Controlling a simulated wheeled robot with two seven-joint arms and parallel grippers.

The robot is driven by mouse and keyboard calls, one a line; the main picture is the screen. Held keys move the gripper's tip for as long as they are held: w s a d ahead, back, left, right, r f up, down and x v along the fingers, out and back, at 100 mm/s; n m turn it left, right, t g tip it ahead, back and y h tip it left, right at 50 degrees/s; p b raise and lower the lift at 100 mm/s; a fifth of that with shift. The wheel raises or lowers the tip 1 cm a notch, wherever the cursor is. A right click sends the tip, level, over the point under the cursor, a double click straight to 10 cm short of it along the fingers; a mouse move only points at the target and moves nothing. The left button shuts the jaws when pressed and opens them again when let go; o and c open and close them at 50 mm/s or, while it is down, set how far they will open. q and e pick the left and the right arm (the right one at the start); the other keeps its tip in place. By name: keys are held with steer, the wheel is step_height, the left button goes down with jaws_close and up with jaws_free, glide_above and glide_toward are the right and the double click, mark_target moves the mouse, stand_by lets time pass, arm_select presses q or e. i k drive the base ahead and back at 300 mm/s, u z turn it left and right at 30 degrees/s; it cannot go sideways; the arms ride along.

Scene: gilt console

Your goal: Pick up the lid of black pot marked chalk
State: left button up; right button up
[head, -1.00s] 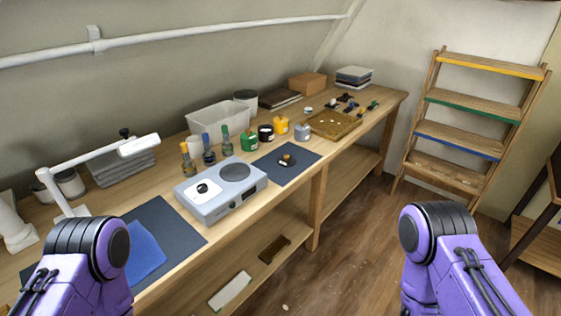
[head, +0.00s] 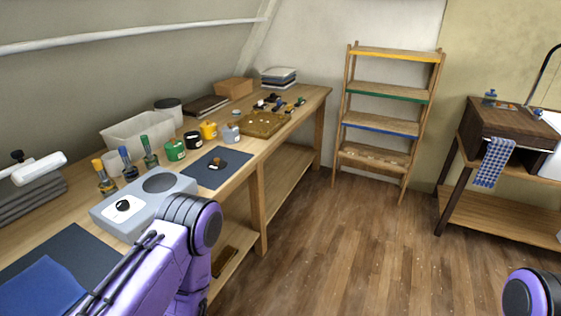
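A black pot (head: 193,140) with a pale label stands on the bench, between a green pot (head: 175,150) and a yellow pot (head: 208,131). The label is too small to read. No raised knob shows on the black pot. A small dark object with a tan top (head: 217,163) lies on the dark mat (head: 203,176) in front of the pots; I cannot tell whether it is a lid. A grey pot (head: 231,134) stands right of the yellow one. Only purple links of my arms show; both grippers are out of view.
A grey device (head: 141,205) with a round plate stands left of the mat. Bottles (head: 126,163), a white bin (head: 137,133) and a wooden tray (head: 264,125) are nearby. A shelf ladder (head: 383,122) stands at the back. The floor (head: 340,235) right of the bench is clear.

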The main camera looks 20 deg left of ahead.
mark_target(217, 164)
steer(key=z, duration=0.15)
steer(key=i, duration=2.2)
steer(key=u, duration=2.4)
